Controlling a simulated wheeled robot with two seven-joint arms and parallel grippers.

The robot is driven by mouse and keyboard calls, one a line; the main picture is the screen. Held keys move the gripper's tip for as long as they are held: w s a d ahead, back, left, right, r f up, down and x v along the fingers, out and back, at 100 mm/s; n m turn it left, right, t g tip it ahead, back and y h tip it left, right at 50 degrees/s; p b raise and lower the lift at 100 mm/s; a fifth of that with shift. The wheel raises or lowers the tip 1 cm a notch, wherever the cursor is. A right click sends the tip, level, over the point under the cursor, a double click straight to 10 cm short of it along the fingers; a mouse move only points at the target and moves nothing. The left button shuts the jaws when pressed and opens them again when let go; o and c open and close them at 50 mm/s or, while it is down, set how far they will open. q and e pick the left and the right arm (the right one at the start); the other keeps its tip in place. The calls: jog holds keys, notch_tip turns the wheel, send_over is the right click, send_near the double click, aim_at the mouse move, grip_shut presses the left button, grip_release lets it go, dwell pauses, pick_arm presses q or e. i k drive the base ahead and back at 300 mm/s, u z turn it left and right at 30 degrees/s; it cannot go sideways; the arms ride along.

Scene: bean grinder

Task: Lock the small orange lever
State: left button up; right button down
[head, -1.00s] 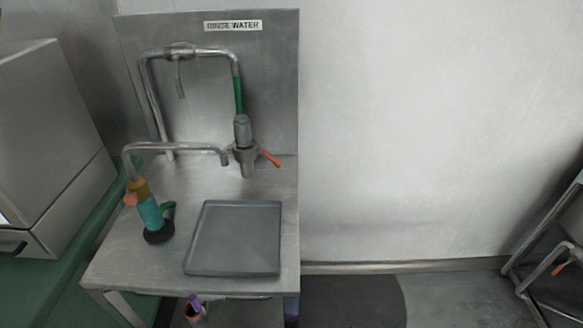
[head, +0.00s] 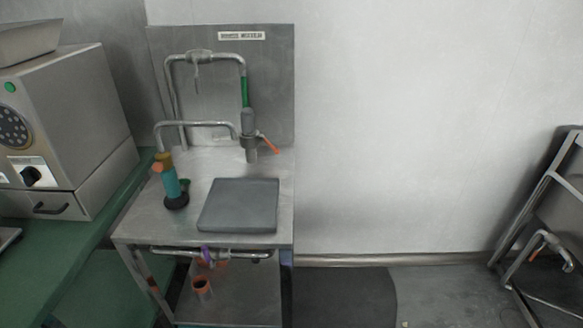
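A small orange lever (head: 269,144) sticks out to the lower right from the grey valve and spout (head: 249,140), below the green section (head: 245,92) of a bent metal pipe. Another lever-like orange part (head: 532,255) shows on a pipe at the far right; it is too small to tell more. Neither of my grippers is in view, and nothing touches the orange lever at the sink stand.
A metal stand (head: 140,228) holds a grey tray (head: 240,205) and a teal grinder-like device (head: 171,184). An orange cup (head: 202,287) is on its lower shelf. A machine (head: 75,130) stands on a green counter (head: 95,235) at left.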

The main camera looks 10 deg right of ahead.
aim_at(276, 151)
jog(key=k, duration=0.4)
jog(key=z, duration=1.25)
jog(key=i, duration=1.5)
jog(key=u, duration=2.65)
